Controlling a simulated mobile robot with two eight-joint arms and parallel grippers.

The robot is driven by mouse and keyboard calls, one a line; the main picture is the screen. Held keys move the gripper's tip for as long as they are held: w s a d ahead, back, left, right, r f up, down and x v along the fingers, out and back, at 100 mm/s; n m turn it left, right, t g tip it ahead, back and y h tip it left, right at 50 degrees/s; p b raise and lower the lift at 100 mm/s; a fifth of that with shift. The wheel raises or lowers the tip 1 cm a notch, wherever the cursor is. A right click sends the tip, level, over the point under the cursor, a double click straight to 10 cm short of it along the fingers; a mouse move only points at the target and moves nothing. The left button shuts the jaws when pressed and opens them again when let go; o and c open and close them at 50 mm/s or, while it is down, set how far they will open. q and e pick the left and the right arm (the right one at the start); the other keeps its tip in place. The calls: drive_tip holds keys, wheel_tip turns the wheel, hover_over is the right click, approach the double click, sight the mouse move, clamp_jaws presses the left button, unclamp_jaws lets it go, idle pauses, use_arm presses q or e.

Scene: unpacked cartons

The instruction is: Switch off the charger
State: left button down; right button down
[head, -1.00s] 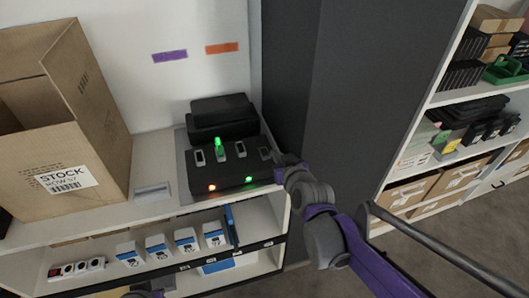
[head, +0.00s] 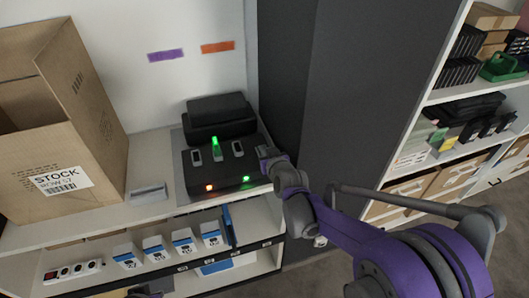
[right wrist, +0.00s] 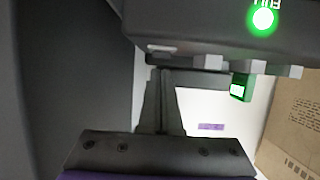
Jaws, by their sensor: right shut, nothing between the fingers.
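The charger (head: 222,172) is a dark block with a sloped front and several slots, standing on the white counter. A red-orange light and a green light glow on its front, and one slot item (head: 215,146) glows green. My right gripper (head: 263,153) is at the charger's right end, seen small from behind my wrist. In the right wrist view its fingers (right wrist: 161,72) are shut and empty, with tips close to the charger's dark edge (right wrist: 190,22); I cannot tell if they touch. The green light (right wrist: 263,18) shows there beside lettering. No switch is clearly visible. My left gripper is not seen.
An open carton (head: 62,130) stands left on the counter. A dark grey pillar (head: 345,90) rises close right of the charger. A black case (head: 220,116) sits behind it. White-blue boxes (head: 183,240) and a power strip (head: 73,271) lie on the shelf below.

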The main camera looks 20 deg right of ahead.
drive_tip(key=shift+f, duration=0.35)
drive_tip(key=shift+s+f+b, duration=0.2)
drive_tip(key=shift+f+b, duration=0.25)
drive_tip(key=shift+f, duration=0.15)
drive_tip(key=shift+s+r, duration=0.15)
drive_tip(key=shift+w+r+p, duration=0.2)
drive_tip(key=shift+r+p, duration=0.25)
drive_tip(key=shift+r, duration=0.35)
